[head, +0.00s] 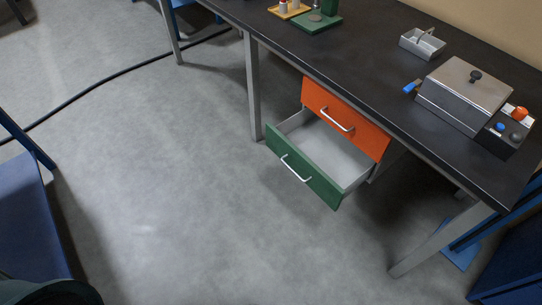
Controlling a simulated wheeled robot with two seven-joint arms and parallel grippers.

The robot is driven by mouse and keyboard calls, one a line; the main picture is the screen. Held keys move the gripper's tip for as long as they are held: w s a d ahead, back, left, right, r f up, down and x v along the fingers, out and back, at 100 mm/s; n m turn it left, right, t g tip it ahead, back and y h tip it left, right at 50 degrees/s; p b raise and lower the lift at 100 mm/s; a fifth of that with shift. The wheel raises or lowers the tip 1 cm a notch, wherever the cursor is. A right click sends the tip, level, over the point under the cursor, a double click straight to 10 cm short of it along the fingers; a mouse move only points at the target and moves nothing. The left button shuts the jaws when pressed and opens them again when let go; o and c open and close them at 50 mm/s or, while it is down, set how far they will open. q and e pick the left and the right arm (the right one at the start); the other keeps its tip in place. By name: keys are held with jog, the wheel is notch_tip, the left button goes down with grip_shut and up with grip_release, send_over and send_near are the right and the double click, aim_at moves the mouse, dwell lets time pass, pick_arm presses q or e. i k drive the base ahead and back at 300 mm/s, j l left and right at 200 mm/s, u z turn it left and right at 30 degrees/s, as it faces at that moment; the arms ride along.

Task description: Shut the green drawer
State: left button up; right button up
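The green drawer (302,178) is pulled out from under the black table, below an orange drawer (346,117) that is shut. Its green front faces the lower left and carries a white bar handle (295,169). Its grey inside shows and looks empty where visible; its back part is hidden under the orange drawer. Neither of my grippers shows in the head view.
On the black table (350,45) stand a metal box with a black knob (466,85), a small grey tray (422,43) and a green board (306,22). Table legs (252,85) flank the drawers. A black cable (90,88) crosses the floor. The floor (170,190) before the drawer is clear.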

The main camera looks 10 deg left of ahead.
aim_at(316, 152)
jog(key=i+l+u, duration=0.6)
jog(key=l, duration=0.2)
jog(key=i+l, duration=0.25)
jog(key=l, duration=0.1)
